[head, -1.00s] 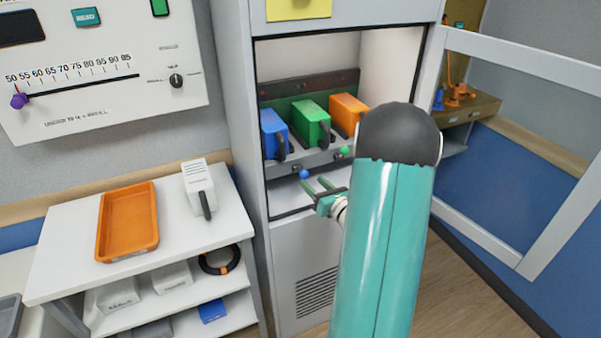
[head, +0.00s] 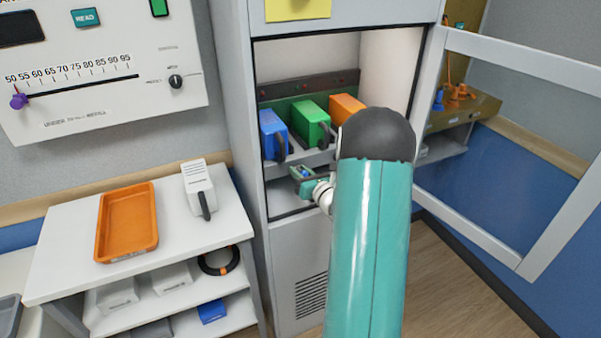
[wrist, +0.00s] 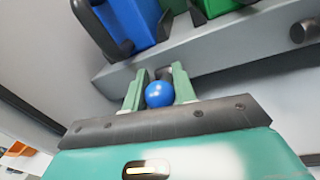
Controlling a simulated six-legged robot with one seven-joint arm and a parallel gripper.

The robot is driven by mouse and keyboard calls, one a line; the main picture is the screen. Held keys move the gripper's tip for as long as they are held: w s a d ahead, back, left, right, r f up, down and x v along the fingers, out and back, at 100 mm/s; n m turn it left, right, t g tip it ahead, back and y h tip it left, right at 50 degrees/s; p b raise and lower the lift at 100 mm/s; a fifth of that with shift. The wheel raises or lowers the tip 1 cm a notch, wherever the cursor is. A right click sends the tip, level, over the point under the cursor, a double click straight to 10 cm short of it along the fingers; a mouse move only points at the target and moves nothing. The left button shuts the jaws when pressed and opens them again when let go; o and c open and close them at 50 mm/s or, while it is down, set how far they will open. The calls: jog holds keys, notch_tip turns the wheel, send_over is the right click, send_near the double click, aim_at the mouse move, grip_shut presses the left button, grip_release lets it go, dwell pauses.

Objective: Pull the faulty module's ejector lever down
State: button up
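The blue module (head: 273,134), green module (head: 311,122) and orange module (head: 345,107) stand side by side in the open cabinet, each with a dark handle where its front shows. A blue ball knob (wrist: 159,93) sits below the blue module, in front of the rack's grey front rail (wrist: 200,55). My gripper (head: 304,174) is at this knob. In the wrist view its two green fingers (wrist: 159,88) flank the ball, with no clear gap on either side. The lever's shaft is hidden. I cannot tell which module is faulty.
The cabinet's glazed door (head: 520,150) stands open at the right. A white table (head: 75,245) at the left holds an orange tray (head: 101,252) and a white handled device (head: 198,186). A dark round knob (wrist: 305,31) is on the rail to the right.

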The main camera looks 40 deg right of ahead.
jog(key=shift+f, duration=0.1)
jog(key=shift+c, duration=0.4)
jog(key=t, duration=0.1)
jog(key=f+t, duration=0.1)
jog(key=t, duration=0.1)
jog(key=shift+s, duration=0.15)
jog(key=shift+f+n+t, duration=0.2)
jog(key=shift+n+t, duration=0.15)
jog(key=shift+t, duration=0.55)
jog(key=shift+f+n+t, duration=0.15)
jog(key=shift+n+t, duration=0.2)
jog(key=shift+t, duration=0.55)
